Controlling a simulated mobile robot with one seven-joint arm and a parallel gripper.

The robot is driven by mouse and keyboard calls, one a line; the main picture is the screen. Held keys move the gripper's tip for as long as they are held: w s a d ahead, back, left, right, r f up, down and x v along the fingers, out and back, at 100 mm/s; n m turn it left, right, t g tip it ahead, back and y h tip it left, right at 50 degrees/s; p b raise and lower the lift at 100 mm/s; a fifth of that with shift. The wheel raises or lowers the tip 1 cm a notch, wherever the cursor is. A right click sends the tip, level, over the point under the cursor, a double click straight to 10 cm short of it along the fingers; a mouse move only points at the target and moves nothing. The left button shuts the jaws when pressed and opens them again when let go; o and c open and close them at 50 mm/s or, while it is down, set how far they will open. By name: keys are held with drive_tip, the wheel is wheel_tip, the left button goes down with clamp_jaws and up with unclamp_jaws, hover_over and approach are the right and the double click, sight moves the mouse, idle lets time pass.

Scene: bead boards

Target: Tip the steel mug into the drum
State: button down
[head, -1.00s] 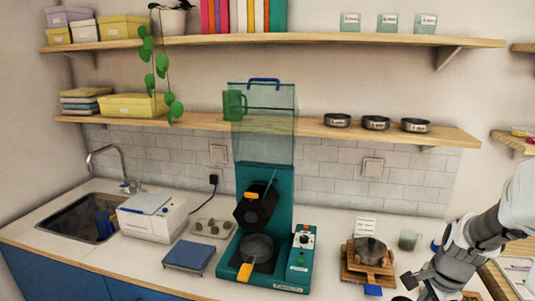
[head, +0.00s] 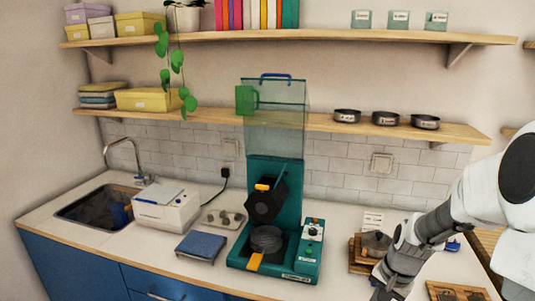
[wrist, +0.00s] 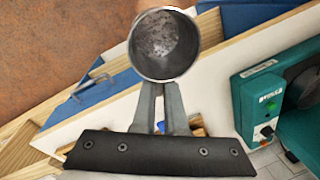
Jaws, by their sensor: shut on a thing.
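The steel mug (wrist: 165,45) shows in the wrist view, its round mouth facing the camera and grey speckled matter inside. My gripper (wrist: 160,95) is shut on it, fingers at the mug's near side. In the head view my gripper is mostly cut off at the bottom edge, below my arm, and the mug is not visible there. The dark, faceted drum (head: 263,206) with an orange tab sits in the teal machine (head: 285,175), left of my arm. A grey pan (head: 266,238) with an orange handle is below the drum.
The machine's control box (head: 312,235) stands on its right side, nearest my arm. A clear cover (head: 275,130) is above the drum. A blue-topped scale (head: 201,245) is left of the machine. A pot (head: 376,241) on a wooden stand is partly behind my arm.

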drive_tip(key=w+a+f+n+g+y, duration=0.1)
drive_tip(key=a+f+n, duration=0.3)
drive_tip(key=a+n, duration=0.5)
drive_tip(key=shift+w+a, duration=0.25)
drive_tip(key=shift+a, duration=1.05)
drive_tip(key=shift+f, duration=0.1)
